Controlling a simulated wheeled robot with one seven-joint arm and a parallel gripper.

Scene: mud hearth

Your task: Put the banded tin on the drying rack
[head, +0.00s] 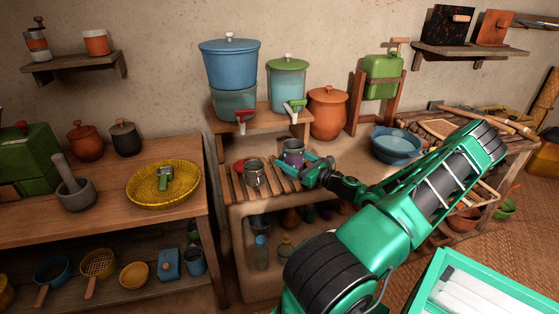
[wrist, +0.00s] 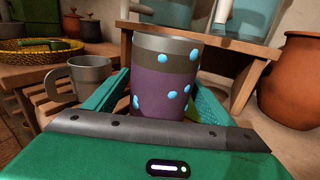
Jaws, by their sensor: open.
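A purple tin with a grey-brown band, silver rim and blue dots (head: 292,148) stands upright at the right end of the slatted wooden drying rack (head: 233,188). Its foot is partly hidden by my gripper, so I cannot see exactly what it touches below. My gripper (head: 303,164) is open and reaches in from the right. In the wrist view the tin (wrist: 167,85) stands between the two green fingers of my gripper (wrist: 160,92), one on each side. I cannot tell whether a finger touches it.
A grey metal mug (head: 254,174) stands on the rack left of the tin and also shows in the wrist view (wrist: 88,78). Behind is a stand with blue (head: 230,65) and green (head: 286,78) water vessels. An orange clay pot (head: 327,112) stands right. Bare slats lie left of the mug.

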